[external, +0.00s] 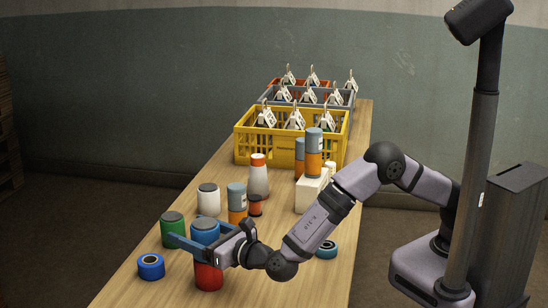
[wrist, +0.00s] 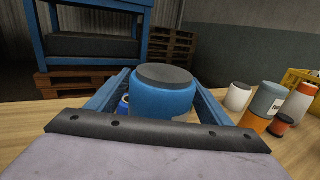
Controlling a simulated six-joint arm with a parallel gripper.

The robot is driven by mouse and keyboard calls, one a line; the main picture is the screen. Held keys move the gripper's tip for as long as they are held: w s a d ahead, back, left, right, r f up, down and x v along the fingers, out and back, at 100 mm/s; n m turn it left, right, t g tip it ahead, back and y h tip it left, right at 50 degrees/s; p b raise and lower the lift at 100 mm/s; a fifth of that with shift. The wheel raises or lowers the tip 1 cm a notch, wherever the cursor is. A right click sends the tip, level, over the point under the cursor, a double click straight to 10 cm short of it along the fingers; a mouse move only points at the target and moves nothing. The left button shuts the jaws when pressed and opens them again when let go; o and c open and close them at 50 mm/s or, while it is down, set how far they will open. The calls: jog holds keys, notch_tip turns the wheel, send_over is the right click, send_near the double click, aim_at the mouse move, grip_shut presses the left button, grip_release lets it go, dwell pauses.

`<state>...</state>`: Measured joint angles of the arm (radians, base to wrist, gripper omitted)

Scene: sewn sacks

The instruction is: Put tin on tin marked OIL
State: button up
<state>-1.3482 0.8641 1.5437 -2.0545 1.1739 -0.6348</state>
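A blue tin (external: 204,226) with a dark lid stands between the fingers of my gripper (external: 194,237); it fills the gap in the wrist view (wrist: 163,100). Red (external: 208,277) shows directly below the fingers; I cannot tell whether it is the same tin's lower part or another tin. The fingers pass along both sides, but I cannot tell whether they press on it. A grey-and-orange tin with a label (wrist: 268,101) stands to the right in the wrist view and behind my gripper in the external view (external: 237,193). No readable OIL marking shows.
A green tin (external: 172,228) and a blue roll (external: 151,267) are near the fingertips. A white tin (external: 209,200), a white bottle (external: 258,181) and a small dark-and-orange tin (external: 255,206) stand farther back. Two more grey-and-orange tins are by a white block (external: 309,193). Crates (external: 287,151) fill the far end.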

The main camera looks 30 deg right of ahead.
jog(key=shift+r, duration=0.1)
jog(key=shift+s, duration=0.1)
jog(key=b+v, duration=0.1)
jog(key=v, duration=1)
jog(key=shift+s+d, duration=0.2)
jog(key=shift+s, duration=0.15)
